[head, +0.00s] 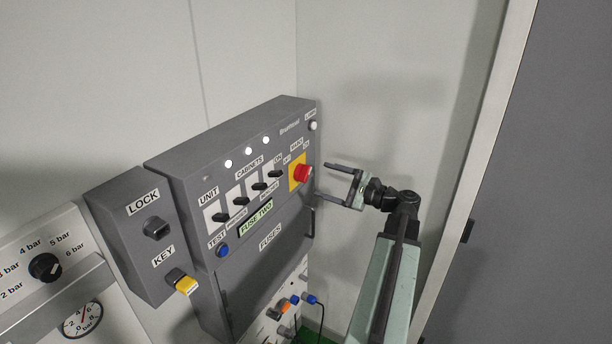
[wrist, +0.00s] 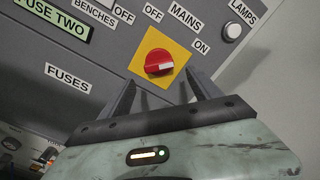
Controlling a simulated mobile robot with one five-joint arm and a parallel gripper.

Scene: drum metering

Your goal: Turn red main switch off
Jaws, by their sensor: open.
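The red main switch (head: 302,174) is a round red knob on a yellow square plate, at the right end of the grey panel in the head view. In the wrist view the red main switch (wrist: 159,63) sits under the label MAINS, with OFF to its upper left and ON to its lower right. A white mark on the knob points toward the ON side. My gripper (head: 341,184) is open and empty, to the right of the knob and apart from it. In the wrist view its fingers (wrist: 158,88) show just below the knob.
The grey panel (head: 225,133) also carries several black toggle switches, white lamps and a blue TEST button (head: 222,251). A LOCK and KEY box (head: 130,232) and a pressure gauge (head: 82,318) are at left. Bare wall (head: 385,60) lies right of the panel.

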